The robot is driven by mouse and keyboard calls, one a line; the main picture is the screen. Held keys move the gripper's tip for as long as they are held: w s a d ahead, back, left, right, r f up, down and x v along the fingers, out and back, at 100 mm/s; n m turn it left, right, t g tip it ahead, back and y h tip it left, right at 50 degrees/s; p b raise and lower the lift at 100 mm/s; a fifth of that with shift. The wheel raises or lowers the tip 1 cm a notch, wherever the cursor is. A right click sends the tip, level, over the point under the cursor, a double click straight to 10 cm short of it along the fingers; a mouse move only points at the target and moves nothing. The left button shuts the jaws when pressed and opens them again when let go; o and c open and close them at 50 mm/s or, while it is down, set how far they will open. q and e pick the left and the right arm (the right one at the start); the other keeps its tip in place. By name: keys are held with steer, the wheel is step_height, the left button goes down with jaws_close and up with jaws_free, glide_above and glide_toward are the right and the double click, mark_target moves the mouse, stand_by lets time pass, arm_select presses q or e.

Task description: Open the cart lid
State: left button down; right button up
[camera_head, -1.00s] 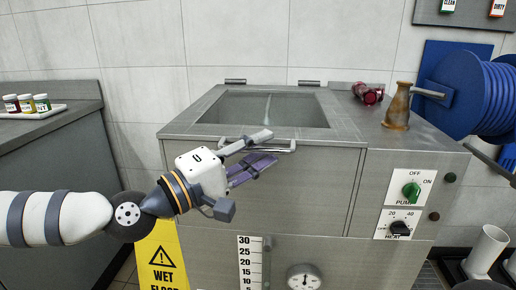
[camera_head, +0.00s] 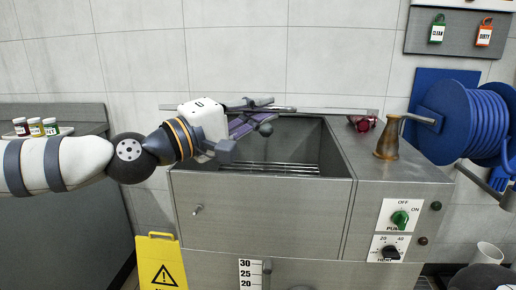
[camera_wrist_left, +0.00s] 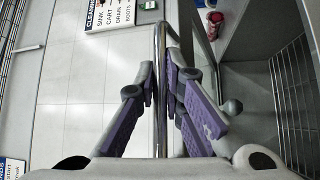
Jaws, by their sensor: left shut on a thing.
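The cart (camera_head: 262,215) is a grey metal box with its top open, and a wire rack (camera_head: 270,168) shows inside. Its lid (camera_head: 340,111) is raised and appears nearly edge-on as a thin strip above the opening. My left gripper (camera_head: 258,116) is at the lid's edge, above the opening. In the left wrist view, the purple-padded fingers (camera_wrist_left: 168,90) are shut on the lid's metal handle bar (camera_wrist_left: 160,45), which runs between them. The gripper hides part of the lid and handle in the head view.
A brown metal jug (camera_head: 388,140) and a red object (camera_head: 362,122) sit on the cart's right top, beside the opening. A blue hose reel (camera_head: 488,110) is at the right. A yellow wet-floor sign (camera_head: 160,265) stands front left. Small jars (camera_head: 35,127) sit on the left counter.

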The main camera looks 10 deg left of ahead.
arm_select(q)
steer(key=w+r, duration=0.3)
steer(key=r, duration=0.5)
steer(key=w+r, duration=0.4)
steer(key=r, duration=0.4)
steer(key=shift+w+r, duration=0.2)
steer(key=shift+w, duration=0.1)
